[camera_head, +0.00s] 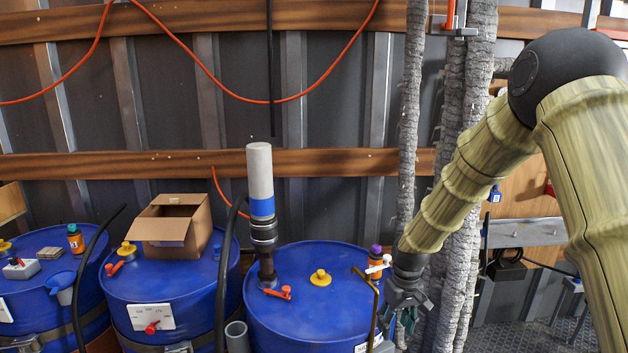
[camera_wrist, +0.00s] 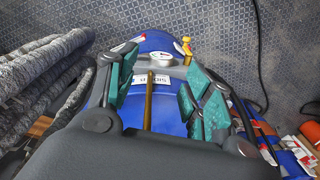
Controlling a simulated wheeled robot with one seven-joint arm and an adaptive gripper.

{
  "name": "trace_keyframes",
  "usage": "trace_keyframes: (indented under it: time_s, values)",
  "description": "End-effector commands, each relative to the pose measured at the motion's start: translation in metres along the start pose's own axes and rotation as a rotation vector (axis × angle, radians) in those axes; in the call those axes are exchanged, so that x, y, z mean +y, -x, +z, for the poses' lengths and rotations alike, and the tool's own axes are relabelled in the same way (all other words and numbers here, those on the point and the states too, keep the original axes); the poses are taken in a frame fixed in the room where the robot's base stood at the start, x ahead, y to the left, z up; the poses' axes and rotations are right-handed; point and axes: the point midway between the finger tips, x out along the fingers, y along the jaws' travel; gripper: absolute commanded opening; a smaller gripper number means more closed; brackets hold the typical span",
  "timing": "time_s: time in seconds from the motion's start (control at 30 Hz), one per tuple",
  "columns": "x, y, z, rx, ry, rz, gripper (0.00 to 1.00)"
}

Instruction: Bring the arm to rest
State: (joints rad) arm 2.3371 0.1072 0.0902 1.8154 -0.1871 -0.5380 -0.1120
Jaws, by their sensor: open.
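My gripper (camera_head: 403,312) hangs at the end of my bamboo-patterned arm, low beside the right edge of the right blue drum (camera_head: 310,315). In the wrist view my gripper (camera_wrist: 162,68) is open, with its teal finger pads spread apart. A thin brass-coloured rod (camera_wrist: 149,100) shows between the fingers, apart from both pads in the picture. It also shows in the head view as a bent rod (camera_head: 374,318) just left of my gripper. I cannot tell how deep the rod lies relative to the fingers. No held object shows.
A cardboard box (camera_head: 171,228) sits on another blue drum (camera_head: 165,290). A metal shelf (camera_head: 525,233) is at right.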

Motion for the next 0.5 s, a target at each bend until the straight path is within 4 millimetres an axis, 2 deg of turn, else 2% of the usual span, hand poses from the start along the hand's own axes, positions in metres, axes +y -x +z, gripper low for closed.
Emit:
trace_keyframes:
  time_s: [0.03,0.2,0.37,0.5]
  values:
    - [-0.004,-0.028,0.013,-0.009,-0.008,-0.007,0.51]
    - [-0.018,-0.111,0.062,-0.008,-0.051,-0.027,0.51]
    - [-0.034,-0.182,0.121,-0.007,-0.097,-0.038,0.51]
    - [-0.048,-0.235,0.181,-0.007,-0.143,-0.040,0.51]
